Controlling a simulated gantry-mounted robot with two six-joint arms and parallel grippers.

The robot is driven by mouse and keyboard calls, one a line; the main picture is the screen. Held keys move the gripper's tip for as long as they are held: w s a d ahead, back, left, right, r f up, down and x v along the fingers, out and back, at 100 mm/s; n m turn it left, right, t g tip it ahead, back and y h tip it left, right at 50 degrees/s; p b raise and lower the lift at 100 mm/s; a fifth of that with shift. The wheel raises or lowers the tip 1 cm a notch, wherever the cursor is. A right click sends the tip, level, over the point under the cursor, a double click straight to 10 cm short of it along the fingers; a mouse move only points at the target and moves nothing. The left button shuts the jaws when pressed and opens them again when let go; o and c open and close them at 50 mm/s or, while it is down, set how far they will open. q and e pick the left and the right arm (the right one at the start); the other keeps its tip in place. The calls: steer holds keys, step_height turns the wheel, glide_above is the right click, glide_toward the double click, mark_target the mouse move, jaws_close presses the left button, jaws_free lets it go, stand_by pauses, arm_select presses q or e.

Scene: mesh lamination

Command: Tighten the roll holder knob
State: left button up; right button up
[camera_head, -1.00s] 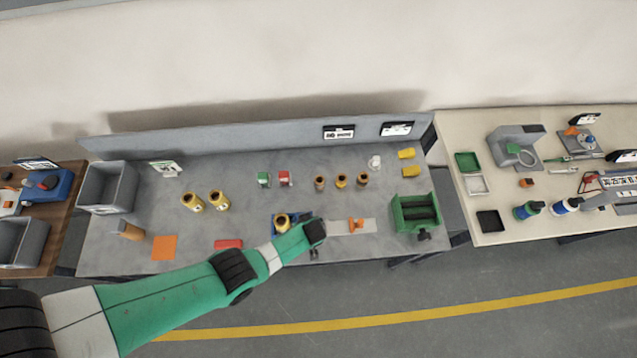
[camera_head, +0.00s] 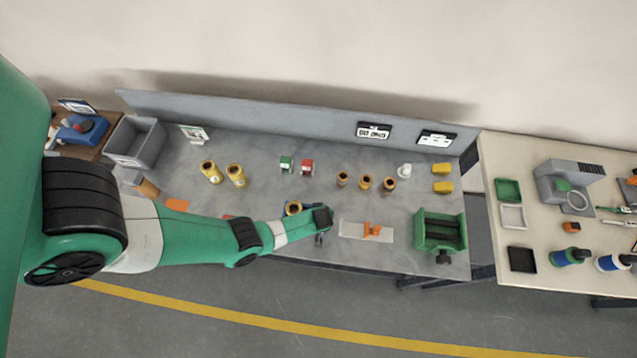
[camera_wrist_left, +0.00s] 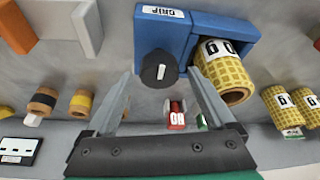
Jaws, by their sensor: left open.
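The blue roll holder (camera_wrist_left: 205,22), marked GRIP, holds a yellow mesh roll (camera_wrist_left: 228,78) in the left wrist view. Its round black knob (camera_wrist_left: 158,69) with a white mark faces my left gripper (camera_wrist_left: 162,82). The knob cannot be made out there. My right gripper is not in view.
An orange-handled tool (camera_head: 373,230) on a pale plate (camera_head: 350,230) lies right of the gripper. A green roller device (camera_head: 440,228) stands farther right. Small rolls (camera_head: 365,183), red and green blocks (camera_head: 307,167) and two yellow rolls (camera_head: 236,175) stand behind.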

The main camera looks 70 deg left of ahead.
arm_select(q)
steer(key=c, duration=1.4)
